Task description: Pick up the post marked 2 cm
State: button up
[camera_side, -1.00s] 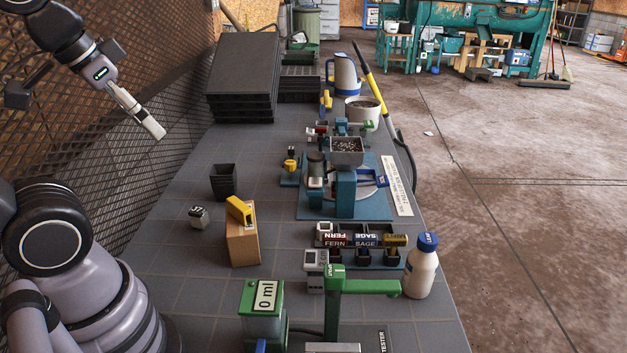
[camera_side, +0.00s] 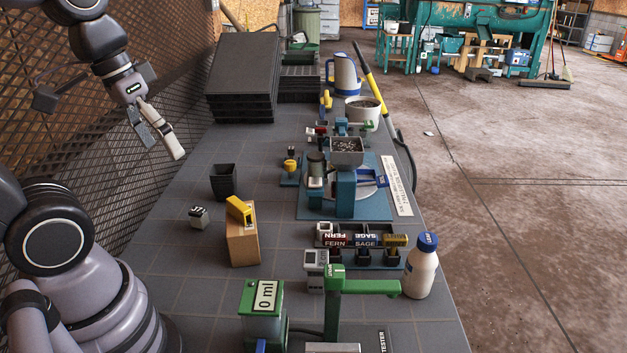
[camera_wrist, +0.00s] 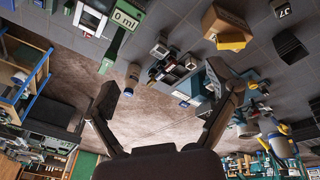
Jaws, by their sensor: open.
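My gripper (camera_side: 163,146) is open and empty, high at the left above the bench, apart from everything.
A white bottle (camera_side: 422,270) and a green 0 ml dispenser (camera_side: 264,318) stand nearer. Black trays (camera_side: 242,80) are stacked behind.

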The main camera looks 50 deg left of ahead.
jog(key=w+d+f+n+g+h, duration=0.2)
jog(key=w+d+f+n+h, duration=0.2)
jog(key=w+f+n+h, duration=0.65)
jog(key=n+t+y, duration=0.2)
jog(key=n+t, duration=0.7)
jog(key=n, duration=0.6)
send_near(310, 257)
jog(key=s+f+x, duration=0.1)
jog(key=x, duration=0.5)
jog(key=shift+w+r+x, duration=0.1)
jog(key=shift+r+x, duration=0.1)
jog(key=shift+x, duration=0.75)
jog(key=shift+w+r+x, duration=0.1)
jog(key=shift+r+x, duration=0.1)
jog(key=shift+x, duration=0.75)
jog(key=shift+w+r+x, duration=0.1)
jog(key=shift+r+x, duration=0.1)
jog(key=shift+x, duration=0.75)
jog(key=shift+c, duration=0.2)
jog(key=c, duration=1.2)
